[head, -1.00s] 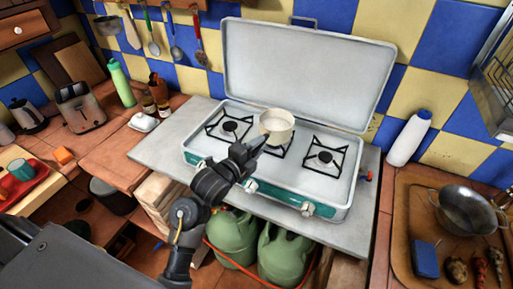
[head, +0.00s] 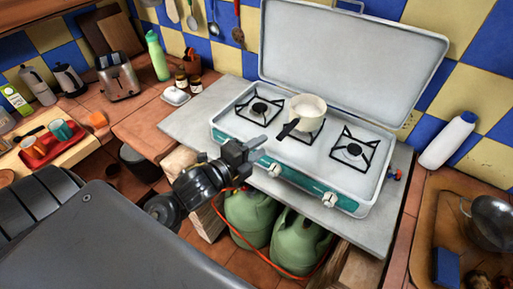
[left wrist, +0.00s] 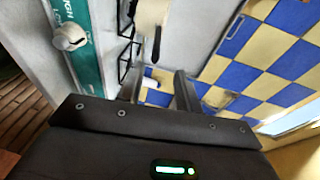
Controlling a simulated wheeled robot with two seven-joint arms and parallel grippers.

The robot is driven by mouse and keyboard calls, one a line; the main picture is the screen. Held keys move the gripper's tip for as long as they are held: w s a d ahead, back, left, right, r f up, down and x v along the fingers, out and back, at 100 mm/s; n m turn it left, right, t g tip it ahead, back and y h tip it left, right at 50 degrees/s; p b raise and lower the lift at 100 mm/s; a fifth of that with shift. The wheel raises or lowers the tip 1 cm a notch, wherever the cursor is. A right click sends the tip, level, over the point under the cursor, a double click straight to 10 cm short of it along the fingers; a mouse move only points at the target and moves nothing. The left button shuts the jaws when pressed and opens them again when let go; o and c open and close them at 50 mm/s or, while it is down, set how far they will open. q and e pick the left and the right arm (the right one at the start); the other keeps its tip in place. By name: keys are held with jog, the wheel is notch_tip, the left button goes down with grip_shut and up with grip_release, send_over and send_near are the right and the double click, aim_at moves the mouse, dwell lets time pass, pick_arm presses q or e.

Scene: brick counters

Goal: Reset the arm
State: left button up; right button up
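My left gripper (head: 252,148) is in front of the camping stove (head: 378,198), near its front edge, with its fingers apart and nothing between them. The left wrist view also shows its two separated fingers (left wrist: 158,88). A cream saucepan (head: 308,108) stands upright on the stove's middle burner, its dark handle (head: 288,129) pointing toward the front left. The gripper is apart from the handle. The pan shows in part at the top of the left wrist view (left wrist: 152,14). My right gripper is not in view.
The stove's raised lid (head: 350,60) stands behind the burners. Green gas bottles (head: 298,243) are below the counter. A toaster (head: 117,77) and red tray (head: 48,148) are at the left.

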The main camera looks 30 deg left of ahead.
pick_arm(q)
jog(key=shift+s, duration=0.15)
dwell(0.4)
jog(key=s+a+f+n+g+y, duration=0.2)
jog(key=s+f+n+g+y, duration=0.2)
jog(key=s+f+n+g, duration=1.25)
jog(key=s+f+n+t+b, duration=0.1)
jog(key=s+f, duration=0.1)
jog(key=f, duration=1.4)
jog(key=s+f+n+t+b, duration=0.1)
jog(key=s+f+t, duration=0.1)
jog(key=f, duration=1.4)
jog(key=s+a+f+g+b, duration=0.1)
jog(key=s+a+f, duration=0.1)
jog(key=s+f, duration=1.4)
jog(key=shift+s+a+f, duration=0.25)
jog(key=shift+a+f, duration=0.1)
jog(key=shift+f, duration=0.2)
